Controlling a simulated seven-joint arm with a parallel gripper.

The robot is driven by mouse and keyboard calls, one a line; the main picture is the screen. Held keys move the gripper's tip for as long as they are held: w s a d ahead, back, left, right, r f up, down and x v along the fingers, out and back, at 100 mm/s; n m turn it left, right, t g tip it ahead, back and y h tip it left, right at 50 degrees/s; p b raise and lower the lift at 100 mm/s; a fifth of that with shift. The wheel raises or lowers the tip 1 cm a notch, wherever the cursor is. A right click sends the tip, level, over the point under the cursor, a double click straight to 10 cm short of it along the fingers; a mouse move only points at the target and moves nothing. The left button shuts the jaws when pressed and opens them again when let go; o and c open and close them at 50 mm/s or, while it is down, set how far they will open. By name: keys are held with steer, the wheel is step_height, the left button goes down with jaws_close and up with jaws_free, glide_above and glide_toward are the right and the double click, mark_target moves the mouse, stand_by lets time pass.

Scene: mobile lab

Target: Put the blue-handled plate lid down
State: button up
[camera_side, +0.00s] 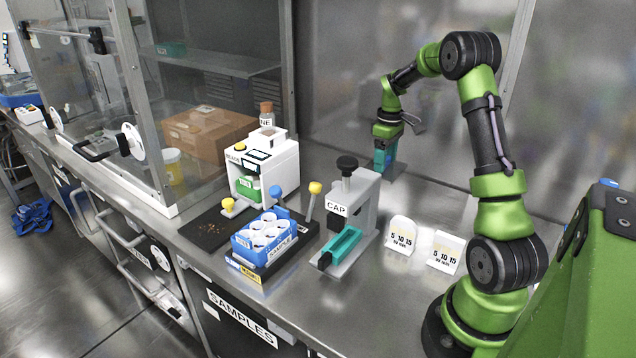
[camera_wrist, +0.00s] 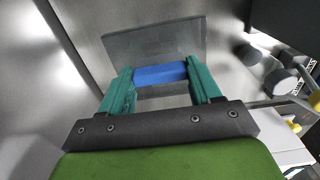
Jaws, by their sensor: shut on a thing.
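My gripper (camera_side: 384,158) is at the back of the steel counter, near the rear wall, pointing down. In the wrist view its teal fingers (camera_wrist: 160,86) are shut on the blue handle (camera_wrist: 160,74) of the plate lid. The lid is a flat grey plate (camera_wrist: 155,39), showing beyond the handle in the wrist view. In the side view the fingers and arm mostly hide the lid, and I cannot tell whether it touches the counter.
A grey CAP press (camera_side: 357,200) with a teal tray (camera_side: 342,244) stands left and in front of my gripper. Two white number signs (camera_side: 401,234) (camera_side: 446,252) stand to its right. A blue sample rack (camera_side: 264,241) and a white dispenser (camera_side: 264,165) are further left. Counter behind the signs is clear.

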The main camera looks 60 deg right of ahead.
step_height(320, 180, down, 8)
stand_by(0.4)
steer(key=shift+f, duration=0.1)
steer(key=o, duration=1)
step_height(320, 180, up, 11)
steer(key=shift+f, duration=0.1)
steer(key=shift+o, duration=0.6)
steer(key=shift+r, duration=0.75)
